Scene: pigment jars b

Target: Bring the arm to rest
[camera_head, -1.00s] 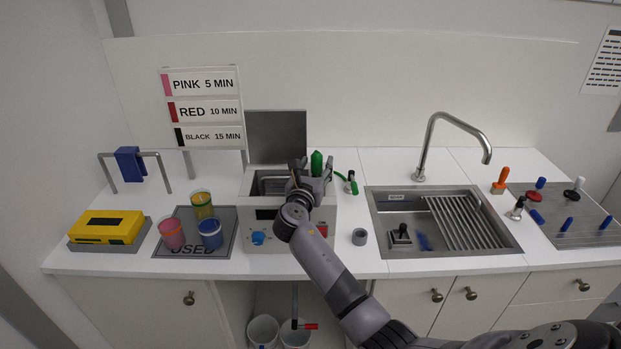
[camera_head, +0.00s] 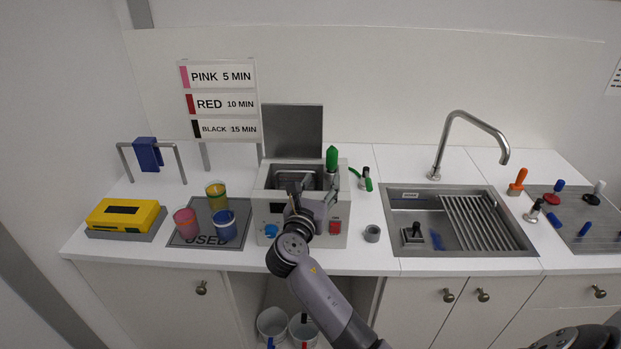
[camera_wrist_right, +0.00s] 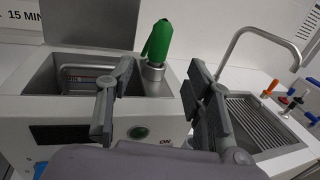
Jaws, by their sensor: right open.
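My right gripper (camera_head: 312,197) is in front of and over the near edge of the grey box-shaped bath (camera_head: 260,195), whose lid (camera_head: 293,131) stands open at the back. In the right wrist view my right gripper (camera_wrist_right: 160,95) has its two fingers spread wide with nothing between them. The green-handled tool (camera_head: 332,158) stands at the bath's back right corner, beyond the fingers; its green grip (camera_wrist_right: 159,40) also shows in the right wrist view. My left gripper is not in view.
Three jars, pink (camera_head: 185,222), yellow (camera_head: 216,196) and blue (camera_head: 224,225), stand on the grey USED mat (camera_head: 183,239). A yellow device (camera_head: 122,214) is at the left. A small grey ring (camera_head: 372,233) sits right of the bath. The sink (camera_head: 410,207) and tall faucet (camera_head: 440,150) are further right.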

